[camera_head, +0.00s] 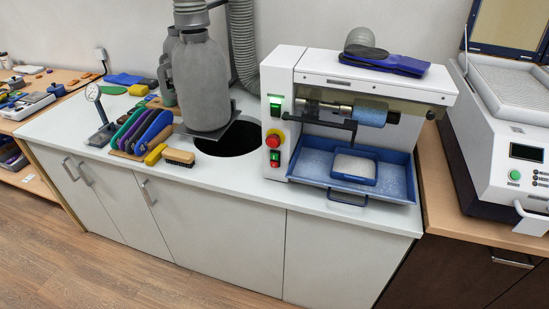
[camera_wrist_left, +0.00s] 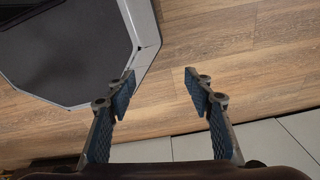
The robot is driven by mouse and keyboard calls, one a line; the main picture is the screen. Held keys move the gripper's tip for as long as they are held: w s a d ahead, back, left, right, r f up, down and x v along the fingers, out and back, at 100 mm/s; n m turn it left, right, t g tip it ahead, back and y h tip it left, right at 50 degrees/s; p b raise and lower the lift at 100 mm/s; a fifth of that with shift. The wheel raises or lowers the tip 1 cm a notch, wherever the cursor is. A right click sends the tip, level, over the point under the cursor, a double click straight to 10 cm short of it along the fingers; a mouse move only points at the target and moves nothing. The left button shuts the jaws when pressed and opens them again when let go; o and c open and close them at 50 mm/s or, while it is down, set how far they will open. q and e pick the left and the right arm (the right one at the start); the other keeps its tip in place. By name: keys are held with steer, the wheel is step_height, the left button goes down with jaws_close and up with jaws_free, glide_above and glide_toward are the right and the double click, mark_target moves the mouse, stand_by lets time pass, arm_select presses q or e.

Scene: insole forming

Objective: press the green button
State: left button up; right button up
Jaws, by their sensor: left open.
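Several green controls show in the head view. A round green button (camera_head: 515,175) is on the front panel of the white machine (camera_head: 488,160) at the right. The grinding machine (camera_head: 340,70) in the middle has a green button (camera_head: 275,155) low on its left panel, above a red one (camera_head: 275,164), and a green switch (camera_head: 275,106) higher up. My left gripper (camera_wrist_left: 160,84) shows only in the left wrist view. It is open and empty, above the wood floor. My right gripper is in neither view.
A red and yellow emergency knob (camera_head: 273,140) sits between the green controls on the grinding machine. A blue tray (camera_head: 398,182) juts from its front. The floor (camera_head: 60,265) in front is clear.

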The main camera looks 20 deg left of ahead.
arm_select(q)
jaws_close()
stand_by(0.3)
stand_by(1.2)
